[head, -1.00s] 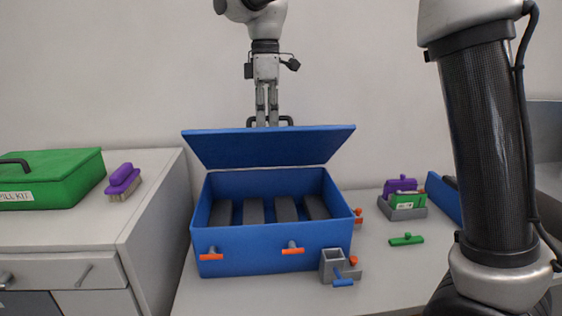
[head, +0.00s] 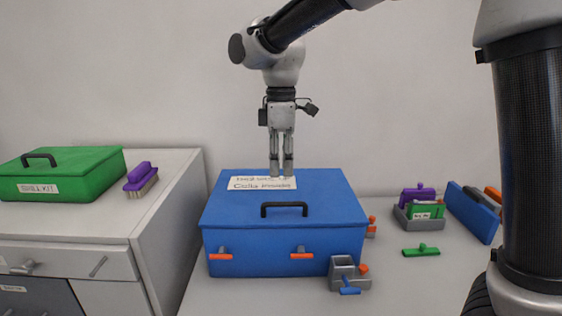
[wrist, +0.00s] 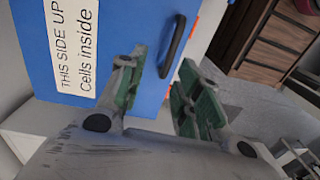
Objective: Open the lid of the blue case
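The blue case (head: 285,240) stands on the light bench with its lid (head: 325,188) down and shut. A black handle (head: 284,206) is on the lid near the front edge and also shows in the wrist view (wrist: 172,46). A white label reading "Cells inside" (head: 262,183) lies flat on the lid. Two orange-barred latches (head: 220,256) (head: 301,255) are on the case front. My gripper (head: 281,174) points down over the lid's rear part, behind the handle. In the wrist view its green-padded fingers (wrist: 158,80) are apart with nothing between them. Whether the fingertips touch the lid is unclear.
A small grey holder with a blue-handled piece (head: 348,274) stands at the case's front right corner. A grey tray (head: 418,216), a green tool (head: 421,251) and a blue panel (head: 472,212) are farther right. A green case (head: 75,172) and purple brush (head: 141,178) sit on the left cabinet.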

